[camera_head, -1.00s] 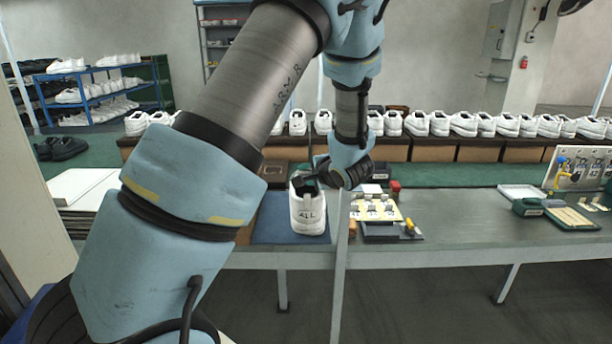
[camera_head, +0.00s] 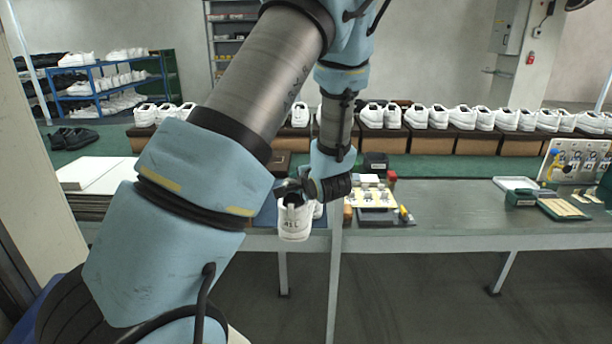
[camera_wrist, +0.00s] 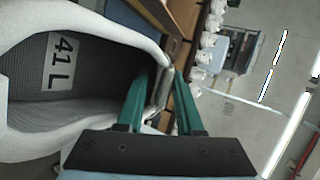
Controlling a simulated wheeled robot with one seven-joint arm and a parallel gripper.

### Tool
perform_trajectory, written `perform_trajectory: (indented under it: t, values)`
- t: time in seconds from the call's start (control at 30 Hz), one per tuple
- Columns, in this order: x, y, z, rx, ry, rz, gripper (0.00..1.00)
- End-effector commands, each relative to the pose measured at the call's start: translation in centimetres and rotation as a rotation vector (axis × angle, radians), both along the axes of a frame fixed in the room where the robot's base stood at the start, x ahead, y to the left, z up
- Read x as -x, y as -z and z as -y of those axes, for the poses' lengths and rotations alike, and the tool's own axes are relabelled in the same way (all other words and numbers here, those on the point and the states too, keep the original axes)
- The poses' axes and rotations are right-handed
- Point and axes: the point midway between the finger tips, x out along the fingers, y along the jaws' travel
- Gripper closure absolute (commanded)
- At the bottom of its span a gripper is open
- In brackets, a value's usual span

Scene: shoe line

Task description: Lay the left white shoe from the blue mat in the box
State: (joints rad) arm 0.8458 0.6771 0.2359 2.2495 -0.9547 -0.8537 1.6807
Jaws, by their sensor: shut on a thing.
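The white shoe (camera_head: 294,224), marked 41 L at its heel, hangs from my gripper (camera_head: 290,190) in front of the table's near edge. In the wrist view my gripper (camera_wrist: 165,90) has its green fingers on both sides of the shoe's collar wall, one inside the opening and one outside. The wrist view also shows the shoe (camera_wrist: 100,30) with its 41 L label inside. A second white shoe (camera_head: 319,210) is partly hidden behind the held one. The blue mat (camera_head: 266,214) lies on the table, mostly covered by arm and shoe. A brown box (camera_head: 275,166) stands behind, partly hidden by my arm.
A tray with small parts (camera_head: 376,212) lies right of the mat. A white panel stack (camera_head: 95,176) is at the left. A row of white shoes on brown boxes (camera_head: 485,146) lines the back. The grey table (camera_head: 455,212) is clear at centre right.

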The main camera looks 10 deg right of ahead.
Motion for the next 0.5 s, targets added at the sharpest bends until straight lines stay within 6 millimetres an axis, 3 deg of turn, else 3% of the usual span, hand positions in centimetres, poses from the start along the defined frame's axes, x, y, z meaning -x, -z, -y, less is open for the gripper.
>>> perform_trajectory:
  t: [0.17,0.5]
  values:
    - [0.3,2.4,-3.5,-0.006,0.028,-0.005,1.00]
    - [1.2,9.7,-13.8,-0.006,0.139,-0.006,1.00]
